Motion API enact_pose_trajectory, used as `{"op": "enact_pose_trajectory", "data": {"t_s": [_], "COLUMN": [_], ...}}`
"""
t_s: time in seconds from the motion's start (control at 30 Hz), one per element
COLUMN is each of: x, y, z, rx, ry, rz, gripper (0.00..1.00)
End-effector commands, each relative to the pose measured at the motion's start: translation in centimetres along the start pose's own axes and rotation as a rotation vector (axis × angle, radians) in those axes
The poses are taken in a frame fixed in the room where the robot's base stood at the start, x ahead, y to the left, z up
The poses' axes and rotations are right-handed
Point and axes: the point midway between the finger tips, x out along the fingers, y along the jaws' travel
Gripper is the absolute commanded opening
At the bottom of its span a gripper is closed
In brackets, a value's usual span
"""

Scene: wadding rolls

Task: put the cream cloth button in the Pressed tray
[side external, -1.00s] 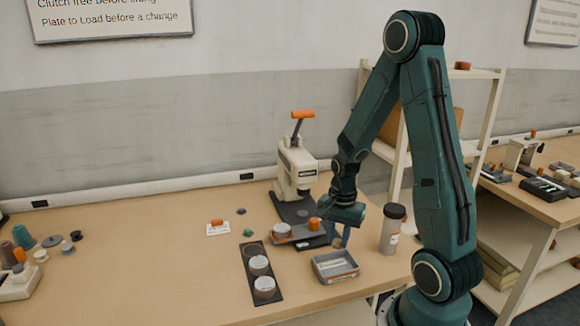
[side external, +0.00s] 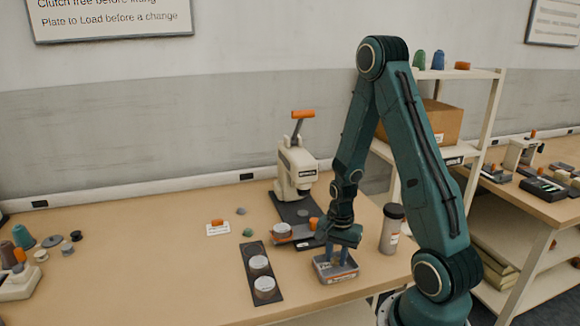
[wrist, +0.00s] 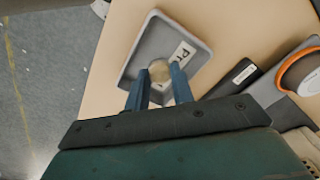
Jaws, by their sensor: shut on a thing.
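My gripper (side external: 342,256) is over the grey Pressed tray (side external: 337,276) near the table's front edge, its blue fingers pointing down into the tray area. In the wrist view, the fingers (wrist: 158,75) are shut on the round cream cloth button (wrist: 160,71). The tray (wrist: 138,62) shows behind and below the button, with part of a white label on its floor. The button is hidden in the side view. I cannot tell whether it touches the tray floor.
A hand press (side external: 297,168) with an orange handle stands behind the tray. A dark strip with round dies (side external: 262,272) lies left of the tray. A capped bottle (side external: 391,229) stands to the right. The table's left middle is mostly clear.

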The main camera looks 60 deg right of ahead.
Motion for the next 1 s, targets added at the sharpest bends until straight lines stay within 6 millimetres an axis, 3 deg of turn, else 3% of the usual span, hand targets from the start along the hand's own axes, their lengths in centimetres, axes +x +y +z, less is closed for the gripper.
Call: {"op": "enact_pose_trajectory", "data": {"t_s": [0.2, 0.67, 0.7, 0.8, 1.0], "x": [1.5, 1.9, 1.9, 1.9, 1.9], "y": [0.0, 0.0, 0.0, 0.0, 0.0], "z": [0.0, 0.0, 0.0, 0.0, 0.0], "rx": [0.0, 0.0, 0.0, 0.0, 0.0], "ry": [0.0, 0.0, 0.0, 0.001, 0.001], "rz": [0.0, 0.0, -0.001, -0.001, -0.001], "gripper": [0.0, 0.0, 0.26, 0.45, 0.46]}}
